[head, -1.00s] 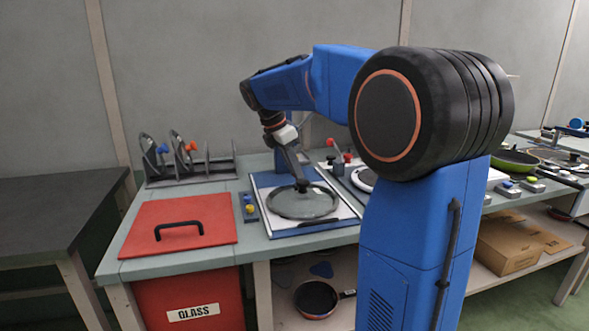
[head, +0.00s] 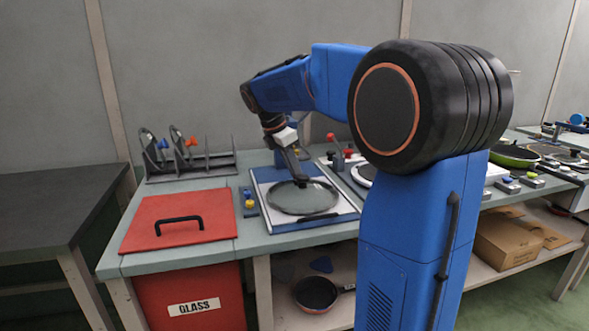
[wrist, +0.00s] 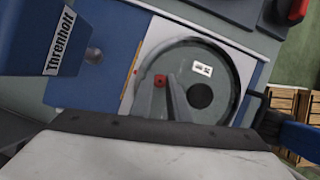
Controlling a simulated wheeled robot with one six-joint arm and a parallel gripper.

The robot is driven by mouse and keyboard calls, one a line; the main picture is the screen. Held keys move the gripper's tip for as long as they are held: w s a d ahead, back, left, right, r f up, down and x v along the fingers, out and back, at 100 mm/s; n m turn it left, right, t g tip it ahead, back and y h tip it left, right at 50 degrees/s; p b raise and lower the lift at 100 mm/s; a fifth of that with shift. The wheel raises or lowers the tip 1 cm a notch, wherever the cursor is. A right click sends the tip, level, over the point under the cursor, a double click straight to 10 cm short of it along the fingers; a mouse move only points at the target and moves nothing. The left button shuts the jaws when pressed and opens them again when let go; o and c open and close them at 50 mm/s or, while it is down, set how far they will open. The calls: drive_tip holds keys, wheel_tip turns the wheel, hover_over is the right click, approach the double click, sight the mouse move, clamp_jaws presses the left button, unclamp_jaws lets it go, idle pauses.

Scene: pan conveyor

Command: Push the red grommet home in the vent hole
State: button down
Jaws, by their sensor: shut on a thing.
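A round glass lid with a dark rim (head: 330,204) lies on a white and blue work plate (head: 262,188). In the wrist view the lid (wrist: 222,110) shows a white label and a black disc near its middle. My gripper (wrist: 163,84) is over the lid, its grey fingers pointing down at it. The small red grommet (wrist: 160,79) shows at the fingertips, and the jaws are shut on it. In the head view my gripper (head: 302,182) is low over the lid and the grommet is too small to make out. I cannot make out the vent hole; the fingers may hide it.
A blue "Threnholt" housing (wrist: 45,40) stands beside the plate. A red bin lid with a black handle (head: 150,212) is at left, above the "GLASS" label. A rack (head: 192,165) stands behind it. A red-knobbed lever (head: 333,140) is right of the plate.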

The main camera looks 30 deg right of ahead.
drive_tip(key=c, duration=1.6)
unclamp_jaws()
drive_tip(key=v, duration=1.7)
drive_tip(key=shift+r, duration=0.25)
